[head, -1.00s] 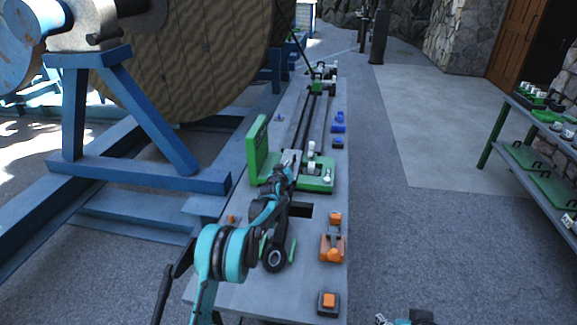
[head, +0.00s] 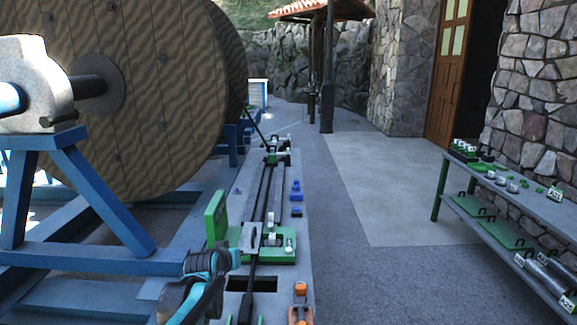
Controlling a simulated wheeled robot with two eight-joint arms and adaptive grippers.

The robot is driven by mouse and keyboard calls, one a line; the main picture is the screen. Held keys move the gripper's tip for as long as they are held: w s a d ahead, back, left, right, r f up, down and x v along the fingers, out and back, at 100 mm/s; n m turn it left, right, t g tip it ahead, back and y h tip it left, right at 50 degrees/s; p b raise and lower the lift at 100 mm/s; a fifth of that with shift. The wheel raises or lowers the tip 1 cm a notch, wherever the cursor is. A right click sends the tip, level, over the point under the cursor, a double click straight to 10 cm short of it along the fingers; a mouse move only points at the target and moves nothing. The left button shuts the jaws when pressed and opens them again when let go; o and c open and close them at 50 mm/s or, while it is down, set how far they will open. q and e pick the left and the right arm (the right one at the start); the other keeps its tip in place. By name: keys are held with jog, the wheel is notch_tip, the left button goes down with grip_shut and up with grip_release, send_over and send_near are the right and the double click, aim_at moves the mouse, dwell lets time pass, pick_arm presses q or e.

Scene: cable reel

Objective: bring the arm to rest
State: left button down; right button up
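My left arm (head: 205,268), teal and black, comes in at the bottom left and reaches over the left edge of the grey bench. Its far end lies near the green base plate (head: 282,258) of the bench fixture. The gripper's fingers cannot be made out, so I cannot tell whether they are open or hold anything. A grey block (head: 251,236) stands on the fixture just beyond the arm. My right arm and gripper are out of view.
A large wooden cable reel (head: 150,95) on a blue frame (head: 105,200) stands to the left. An upright green plate (head: 215,216), blue parts (head: 296,190) and an orange part (head: 300,290) are on the bench. A shelf (head: 500,200) with green trays stands right; the paved floor between is free.

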pick_arm(q)
jog(key=s+a+f+g, duration=0.1)
jog(key=s+f, duration=0.3)
jog(key=s, duration=1.4)
jog(key=s+a+f+m+g+y, duration=0.1)
jog(key=s+f+g, duration=0.2)
jog(key=s, duration=1.5)
notch_tip(320, 180, down, 3)
jog(key=shift+s+r+g, duration=0.2)
jog(key=shift+s+g, duration=0.1)
jog(key=shift+a, duration=0.1)
